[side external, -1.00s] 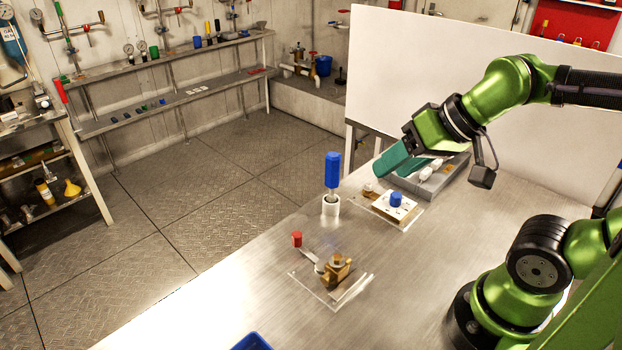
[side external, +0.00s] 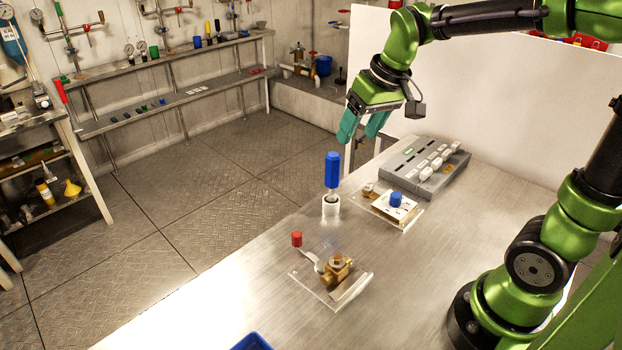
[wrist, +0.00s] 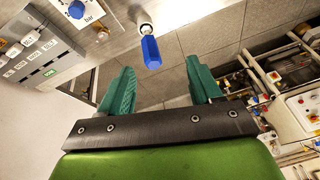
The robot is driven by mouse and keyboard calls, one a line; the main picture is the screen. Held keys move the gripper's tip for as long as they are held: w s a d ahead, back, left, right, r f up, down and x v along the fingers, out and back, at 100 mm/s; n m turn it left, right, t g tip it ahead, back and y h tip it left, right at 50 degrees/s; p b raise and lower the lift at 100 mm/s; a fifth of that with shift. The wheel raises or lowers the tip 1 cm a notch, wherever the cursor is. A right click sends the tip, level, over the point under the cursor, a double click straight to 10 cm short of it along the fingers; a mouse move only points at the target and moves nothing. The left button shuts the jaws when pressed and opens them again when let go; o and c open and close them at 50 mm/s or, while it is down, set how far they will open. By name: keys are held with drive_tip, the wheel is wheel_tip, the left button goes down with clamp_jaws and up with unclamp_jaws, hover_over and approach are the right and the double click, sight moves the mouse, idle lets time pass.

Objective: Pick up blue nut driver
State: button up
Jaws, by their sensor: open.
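The blue nut driver (side external: 332,171) stands upright, handle up, in a white holder (side external: 331,206) near the table's far left edge. In the wrist view its blue handle (wrist: 151,52) shows beyond the fingertips, between the two finger lines, with the holder (wrist: 145,28) behind it. My gripper (side external: 361,136) is open and empty, with teal fingers pointing down. It is above and to the right of the handle in the side view, apart from it. The two fingers are spread wide in the wrist view (wrist: 160,78).
A clear plate with a blue knob (side external: 396,199) is right of the holder. A grey block with white switches (side external: 423,165) lies behind it. A brass valve with a red-ended lever (side external: 336,269) sits in front. A white panel (side external: 470,95) stands at the back. A blue tray (side external: 252,342) is at the front.

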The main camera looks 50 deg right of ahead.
sight(331, 153)
drive_tip(key=w+d+r+n, duration=0.2)
drive_tip(key=w+d, duration=0.1)
drive_tip(key=w, duration=0.1)
drive_tip(key=shift+g+h, duration=0.3)
drive_tip(key=shift+g, duration=0.1)
drive_tip(key=x, duration=1.7)
drive_tip(key=shift+a+f, duration=0.15)
drive_tip(key=shift+a, duration=0.15)
drive_tip(key=c, duration=1)
wheel_tip(331, 153, up, 4)
drive_tip(key=shift+w+r, duration=0.1)
drive_tip(key=s, duration=0.5)
drive_tip(key=s+a, duration=0.1)
drive_tip(key=s, duration=0.4)
drive_tip(key=s+r, duration=0.1)
drive_tip(key=s, duration=0.5)
drive_tip(key=shift+a, duration=0.3)
